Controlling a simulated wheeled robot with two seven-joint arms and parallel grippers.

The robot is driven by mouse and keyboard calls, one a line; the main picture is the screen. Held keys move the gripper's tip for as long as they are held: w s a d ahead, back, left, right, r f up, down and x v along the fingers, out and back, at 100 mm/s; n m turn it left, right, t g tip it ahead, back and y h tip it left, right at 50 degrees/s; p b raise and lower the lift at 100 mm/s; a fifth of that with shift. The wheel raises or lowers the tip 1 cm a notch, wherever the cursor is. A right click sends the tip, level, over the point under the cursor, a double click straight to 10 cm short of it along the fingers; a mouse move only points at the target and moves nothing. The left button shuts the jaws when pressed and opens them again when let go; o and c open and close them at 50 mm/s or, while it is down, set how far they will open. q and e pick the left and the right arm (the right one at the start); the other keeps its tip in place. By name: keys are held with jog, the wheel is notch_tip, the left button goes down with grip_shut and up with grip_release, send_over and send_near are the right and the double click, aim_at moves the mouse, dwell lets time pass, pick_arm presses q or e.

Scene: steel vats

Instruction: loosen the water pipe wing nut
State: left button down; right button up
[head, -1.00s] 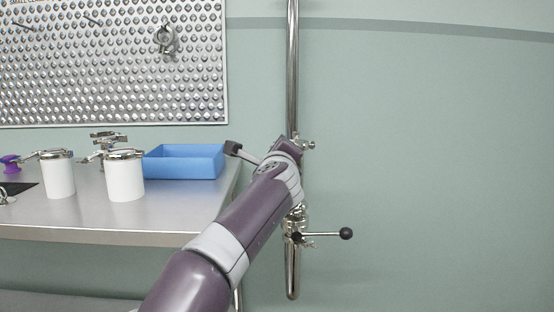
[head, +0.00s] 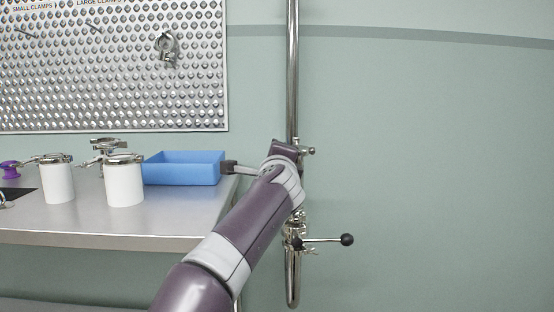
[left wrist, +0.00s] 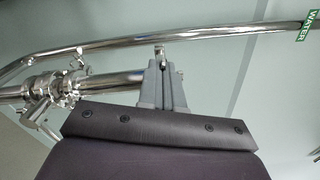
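The steel water pipe (head: 293,70) runs upright on the wall, right of the table. A small clamp fitting, apparently with the wing nut (head: 309,151), sticks out to the right of the pipe beside the end of my left arm. In the left wrist view, the pipe (left wrist: 215,37) crosses the top and bears a green WATER label (left wrist: 304,32). My left gripper (left wrist: 163,72) has its grey fingers at a small metal fitting (left wrist: 160,52) below the pipe. The fingers are close together; their grip on it is unclear. My wrist hides them in the head view. My right gripper is out of view.
A valve lever with a black knob (head: 346,240) juts right from the lower pipe. The steel table (head: 170,219) at left holds a blue tray (head: 183,169) and white canisters with clamps (head: 124,184). A perforated panel (head: 110,65) hangs behind. The wall area at right is clear.

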pick_arm(q)
jog(key=c, duration=1.3)
grip_release()
jog(key=shift+f, duration=0.1)
jog(key=s+b, duration=0.3)
jog(key=s, duration=0.9)
jog(key=shift+s+b, duration=0.35)
